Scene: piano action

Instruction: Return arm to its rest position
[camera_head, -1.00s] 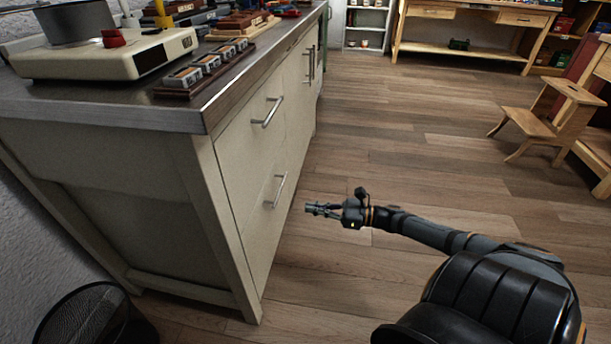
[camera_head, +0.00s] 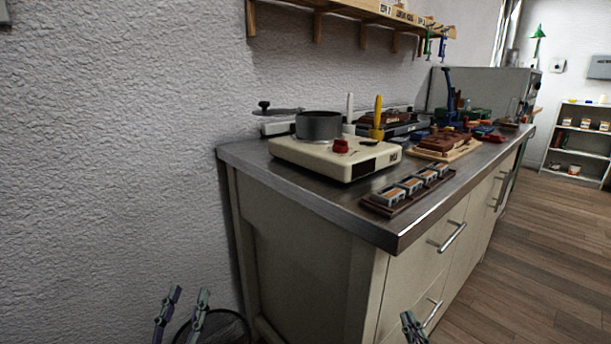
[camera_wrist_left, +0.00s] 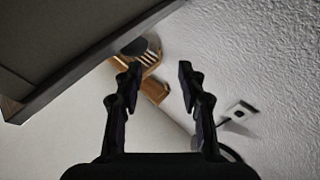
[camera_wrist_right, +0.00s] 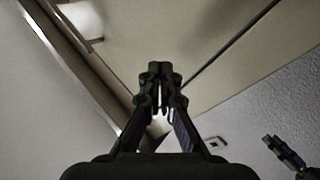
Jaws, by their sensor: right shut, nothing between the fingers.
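My left gripper (camera_head: 187,293) shows at the bottom left of the head view, in front of the wall and a dark wire basket. Its two fingers stand apart with nothing between them, as the left wrist view (camera_wrist_left: 160,73) also shows. My right gripper (camera_head: 411,322) shows only by its tip at the bottom edge, in front of the cabinet drawers. In the right wrist view (camera_wrist_right: 160,72) its fingertips meet and hold nothing. Most of both arms is outside the head view.
A cabinet (camera_head: 305,265) with a metal worktop (camera_head: 300,198) stands close in front. A cream hot plate (camera_head: 345,163) with a grey pot (camera_head: 318,125) and a tray of small blocks (camera_head: 375,206) stand on it. The wire basket (camera_head: 228,322) is beside the cabinet. Floor (camera_head: 510,270) is clear at right.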

